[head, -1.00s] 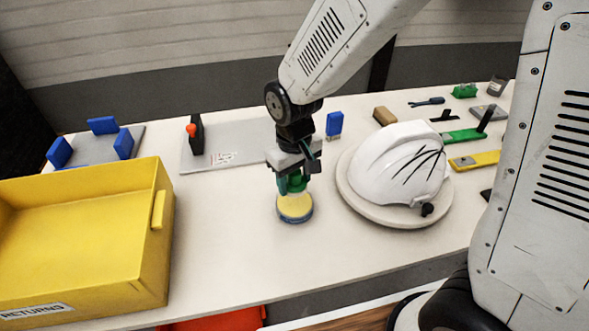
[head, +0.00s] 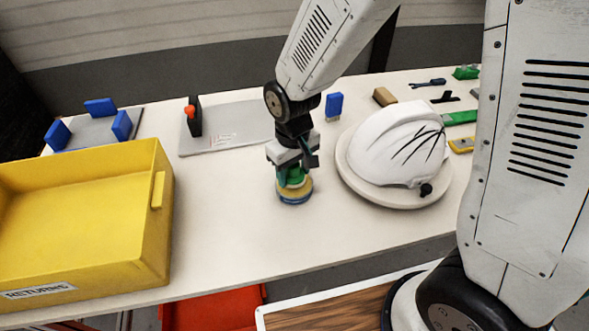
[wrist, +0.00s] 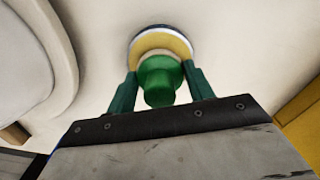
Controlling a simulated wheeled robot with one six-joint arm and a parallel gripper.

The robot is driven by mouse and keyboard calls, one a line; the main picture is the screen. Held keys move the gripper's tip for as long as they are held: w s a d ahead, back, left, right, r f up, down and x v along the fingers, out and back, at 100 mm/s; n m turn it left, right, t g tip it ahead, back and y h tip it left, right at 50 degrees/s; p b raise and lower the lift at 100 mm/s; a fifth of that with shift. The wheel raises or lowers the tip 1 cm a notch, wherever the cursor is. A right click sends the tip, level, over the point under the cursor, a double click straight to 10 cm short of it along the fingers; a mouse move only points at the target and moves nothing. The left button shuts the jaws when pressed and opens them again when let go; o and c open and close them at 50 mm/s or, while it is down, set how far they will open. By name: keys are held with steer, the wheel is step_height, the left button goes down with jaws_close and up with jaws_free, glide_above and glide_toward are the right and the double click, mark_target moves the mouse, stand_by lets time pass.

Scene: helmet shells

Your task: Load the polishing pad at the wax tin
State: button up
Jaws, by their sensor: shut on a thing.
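The polishing pad (head: 294,181) has a green handle above a yellow disc. My gripper (head: 293,175) is shut on that handle, with one finger on each side of the green knob in the wrist view (wrist: 160,80). The blue-rimmed wax tin (head: 295,201) sits on the table directly under the pad. In the wrist view, a dark blue and white rim (wrist: 154,29) shows around the yellow disc. The pad looks upright and very close to or on the tin; I cannot tell if they touch. The tin's inside is mostly hidden.
A white helmet shell (head: 400,145) on a round stand (head: 375,193) is close on the right. A yellow returns bin (head: 150,250) stands at the left. A grey plate (head: 235,125) lies behind. The table front (head: 240,245) is clear.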

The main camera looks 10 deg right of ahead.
steer(key=shift+f, duration=0.55)
stand_by(1.4)
steer(key=shift+r, duration=3.55)
steer(key=shift+d, duration=0.1)
